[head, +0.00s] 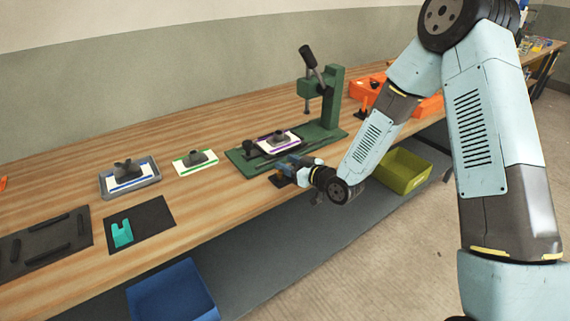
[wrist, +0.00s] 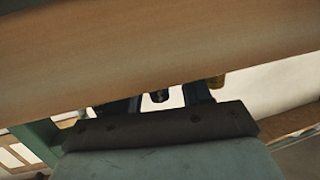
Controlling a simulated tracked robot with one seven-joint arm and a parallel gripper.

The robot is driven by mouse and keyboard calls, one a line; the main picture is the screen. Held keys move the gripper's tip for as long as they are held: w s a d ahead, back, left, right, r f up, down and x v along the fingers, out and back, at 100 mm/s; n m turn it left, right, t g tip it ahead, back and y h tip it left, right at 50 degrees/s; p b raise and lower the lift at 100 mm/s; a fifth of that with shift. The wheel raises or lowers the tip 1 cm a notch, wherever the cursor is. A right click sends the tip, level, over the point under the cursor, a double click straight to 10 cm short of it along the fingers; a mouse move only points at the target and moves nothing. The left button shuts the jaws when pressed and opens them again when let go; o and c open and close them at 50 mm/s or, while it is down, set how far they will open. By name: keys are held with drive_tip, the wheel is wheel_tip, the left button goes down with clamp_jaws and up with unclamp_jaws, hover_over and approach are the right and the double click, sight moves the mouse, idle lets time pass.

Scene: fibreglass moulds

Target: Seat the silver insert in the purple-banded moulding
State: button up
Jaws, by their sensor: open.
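The purple-banded moulding (head: 278,141) lies on the green base of the press, with a dark grey raised part in its middle. My gripper (head: 291,165) is low over the bench's front edge, just in front of the press base, open. In the wrist view its two dark fingers (wrist: 158,100) stand apart. A small dark cylinder (wrist: 159,96) shows between them, apart from both as far as I can tell; I cannot tell what it is. I cannot make out the silver insert for certain in either view.
The green press (head: 329,100) with its black lever stands behind my gripper. A green-banded moulding (head: 195,162) and a blue-banded one in a grey tray (head: 145,187) lie left. A teal piece (head: 122,235) sits on a black mat (head: 155,222). Orange bins (head: 428,106) stand right.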

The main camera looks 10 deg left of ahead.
drive_tip(key=v, duration=1.4)
drive_tip(key=w+d+r+m+t+h, duration=0.1)
drive_tip(key=w+d+r+m+h, duration=0.1)
drive_tip(key=d+r+h, duration=0.65)
drive_tip(key=w+d+r+m+t+h, duration=0.1)
drive_tip(key=d+r+m+h, duration=0.2)
drive_tip(key=d+r, duration=0.55)
drive_tip(key=s+d+r+m+g+h, duration=0.1)
drive_tip(key=s+d+r+m+g, duration=0.1)
drive_tip(key=s+d, duration=0.4)
drive_tip(key=s+d+r+m+g+h, duration=0.1)
drive_tip(key=s+d+r+m, duration=0.4)
drive_tip(key=s, duration=1.1)
wheel_tip(320, 180, up, 3)
drive_tip(key=shift+d+f+g+h, duration=0.2)
drive_tip(key=shift+d+g+h, duration=0.25)
drive_tip(key=shift+d, duration=0.25)
drive_tip(key=shift+s+a+r, duration=0.15)
drive_tip(key=shift+s+a, duration=0.55)
